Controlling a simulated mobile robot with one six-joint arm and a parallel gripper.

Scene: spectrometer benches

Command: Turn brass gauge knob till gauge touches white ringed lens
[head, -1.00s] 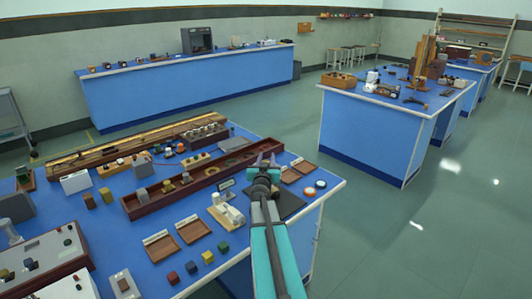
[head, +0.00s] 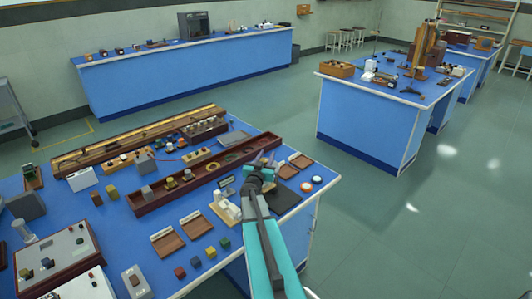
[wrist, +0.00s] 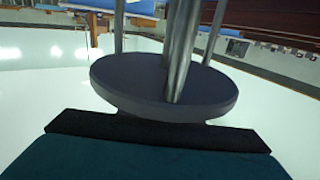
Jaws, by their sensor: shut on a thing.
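My gripper (head: 264,165) is over the right end of a long reddish-brown tray (head: 165,203) on the near blue bench. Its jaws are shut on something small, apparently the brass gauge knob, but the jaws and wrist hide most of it. I cannot make out the gauge or its contact with a lens. Two small round pieces with white rims, one reddish (head: 306,187) and one bluish (head: 317,179), lie to the right of the gripper; I cannot tell whether either is the ringed lens. The wrist view shows a dark round plate (wrist: 160,90) with metal rods, not the jaw tips.
A dark flat pad (head: 287,203) lies beside my wrist. A white instrument (head: 228,209) stands to the left. Shallow brown trays (head: 167,243) and several coloured cubes (head: 196,262) are near the front edge. Another blue bench (head: 360,125) stands across open floor.

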